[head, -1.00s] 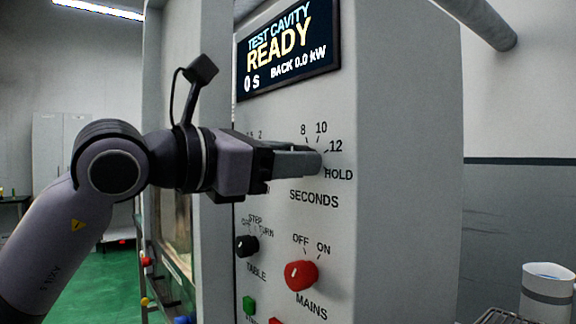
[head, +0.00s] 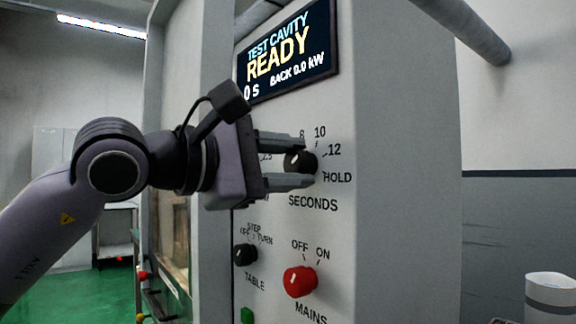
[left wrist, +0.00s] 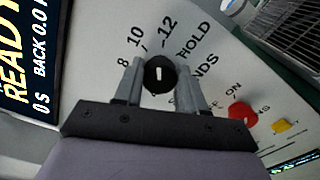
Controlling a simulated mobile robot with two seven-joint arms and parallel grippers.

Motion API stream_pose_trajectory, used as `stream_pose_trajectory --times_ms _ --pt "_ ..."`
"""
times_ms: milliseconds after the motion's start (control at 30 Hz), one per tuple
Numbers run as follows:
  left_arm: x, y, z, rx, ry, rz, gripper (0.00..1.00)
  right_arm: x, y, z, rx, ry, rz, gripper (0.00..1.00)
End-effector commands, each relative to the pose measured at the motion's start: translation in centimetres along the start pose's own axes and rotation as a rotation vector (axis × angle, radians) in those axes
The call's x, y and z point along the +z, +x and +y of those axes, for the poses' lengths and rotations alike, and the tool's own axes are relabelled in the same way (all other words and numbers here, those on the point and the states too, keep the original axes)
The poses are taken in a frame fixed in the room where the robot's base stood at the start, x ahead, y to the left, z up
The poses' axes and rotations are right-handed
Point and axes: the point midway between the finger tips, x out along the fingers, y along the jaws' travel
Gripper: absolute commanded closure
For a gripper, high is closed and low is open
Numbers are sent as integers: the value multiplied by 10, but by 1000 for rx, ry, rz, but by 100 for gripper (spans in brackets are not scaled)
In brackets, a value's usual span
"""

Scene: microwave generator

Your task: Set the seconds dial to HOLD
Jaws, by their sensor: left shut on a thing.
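The seconds dial (head: 301,161) is a round black knob with a white mark, on the grey panel front below the display. HOLD is printed at its lower right in the head view. My left gripper (head: 297,163) is shut on the dial, with one finger above it and one below. In the left wrist view the dial (left wrist: 159,75) sits between the two fingertips (left wrist: 158,84). Its white mark stands nearly upright there, roughly toward 10 and 12, not toward the HOLD lettering (left wrist: 194,40). The exact setting is hard to tell. My right gripper is not in view.
The display (head: 288,50) above reads READY and 0 S. The black table knob (head: 244,255) and red mains knob (head: 300,281) are below the gripper. An upright frame (head: 187,100) stands left of the panel. A white cup-like container (head: 551,297) is at lower right.

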Motion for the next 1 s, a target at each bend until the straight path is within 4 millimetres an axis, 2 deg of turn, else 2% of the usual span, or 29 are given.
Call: stream_pose_trajectory --times_ms 700,1000 --pt "0 0 -1 0 672 -1 91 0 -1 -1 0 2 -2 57" --pt "0 0 -2 -1 878 -1 91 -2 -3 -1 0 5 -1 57"
